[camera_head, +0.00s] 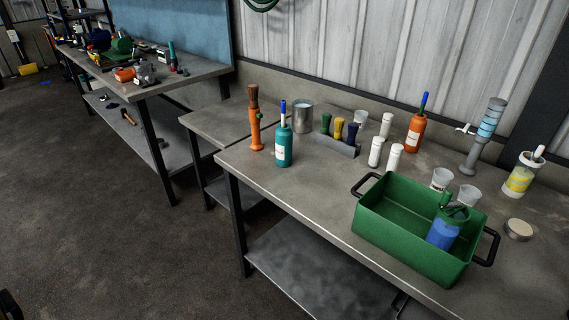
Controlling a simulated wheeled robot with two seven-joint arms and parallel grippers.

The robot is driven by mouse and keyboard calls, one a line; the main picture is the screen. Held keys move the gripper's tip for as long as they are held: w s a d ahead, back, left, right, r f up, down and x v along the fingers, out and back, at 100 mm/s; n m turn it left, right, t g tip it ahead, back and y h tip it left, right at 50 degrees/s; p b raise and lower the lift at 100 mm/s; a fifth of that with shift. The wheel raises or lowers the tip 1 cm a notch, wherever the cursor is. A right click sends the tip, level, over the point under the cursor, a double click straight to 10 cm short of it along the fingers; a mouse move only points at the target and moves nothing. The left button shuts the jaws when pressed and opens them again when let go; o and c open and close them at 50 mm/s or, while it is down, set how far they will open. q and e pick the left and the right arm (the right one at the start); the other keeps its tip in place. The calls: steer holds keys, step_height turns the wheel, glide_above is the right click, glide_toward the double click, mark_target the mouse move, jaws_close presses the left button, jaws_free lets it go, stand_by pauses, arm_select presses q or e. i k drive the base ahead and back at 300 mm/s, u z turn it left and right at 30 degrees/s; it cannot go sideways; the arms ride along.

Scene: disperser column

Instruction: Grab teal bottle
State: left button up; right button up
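The teal bottle (283,149) stands upright near the left end of the grey workbench (310,195). It has a white label and a blue and white narrow top. An orange tool or bottle with a brown brush-like top (255,120) stands close to its left. Neither of my grippers can be made out in the head view.
A green crate (400,240) with black handles holds a blue container (445,228). Behind the teal bottle are a metal can (303,117) and a grey rack (336,146). White bottles (375,152), an orange bottle (415,133) and a disperser column (482,135) stand right.

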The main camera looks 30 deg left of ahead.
mark_target(283, 136)
steer(key=k, duration=0.9)
steer(key=u, duration=1.3)
steer(key=i, duration=1.85)
steer(key=z, duration=0.5)
